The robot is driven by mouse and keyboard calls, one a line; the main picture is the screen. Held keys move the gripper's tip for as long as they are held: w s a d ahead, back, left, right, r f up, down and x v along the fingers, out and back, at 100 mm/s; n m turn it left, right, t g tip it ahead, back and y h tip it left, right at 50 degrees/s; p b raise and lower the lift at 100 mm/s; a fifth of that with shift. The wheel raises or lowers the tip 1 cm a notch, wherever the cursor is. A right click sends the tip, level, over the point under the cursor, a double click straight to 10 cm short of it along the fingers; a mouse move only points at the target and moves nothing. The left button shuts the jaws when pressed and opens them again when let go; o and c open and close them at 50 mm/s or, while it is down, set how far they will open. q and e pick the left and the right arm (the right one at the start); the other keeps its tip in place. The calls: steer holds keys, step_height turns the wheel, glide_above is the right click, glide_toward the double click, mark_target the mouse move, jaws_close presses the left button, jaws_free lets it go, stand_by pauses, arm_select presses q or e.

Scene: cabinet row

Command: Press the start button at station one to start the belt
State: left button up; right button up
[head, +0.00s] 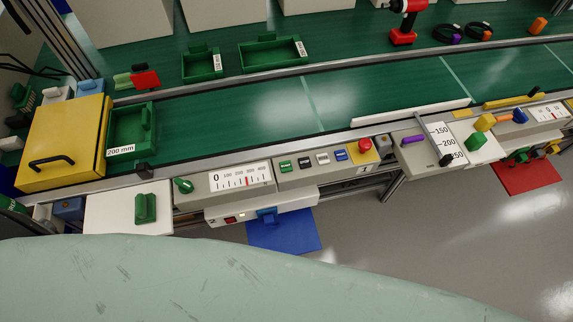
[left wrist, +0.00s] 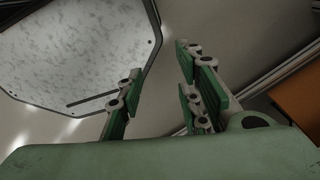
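The control panel of station one (head: 318,174) sits on the front of the conveyor in the head view, with a small "1" plate at its lower right. Its row of small buttons has a green button (head: 285,166) at the left, then a dark one (head: 304,161), a white one (head: 323,157) and a blue one (head: 341,155). A red mushroom button (head: 364,145) on yellow is at the right end. The belt (head: 240,109) is green. My left gripper (left wrist: 160,92) shows only in the left wrist view, fingers apart and empty. My right gripper is in neither view.
A scale panel with a green knob (head: 184,185) is left of the buttons. A yellow box (head: 62,140) and green tray (head: 123,132) stand at the belt's left end. A blue sheet (head: 284,231) hangs below. Grey floor lies open at the lower right.

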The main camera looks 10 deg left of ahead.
arm_select(q)
jaws_close()
stand_by(1.4)
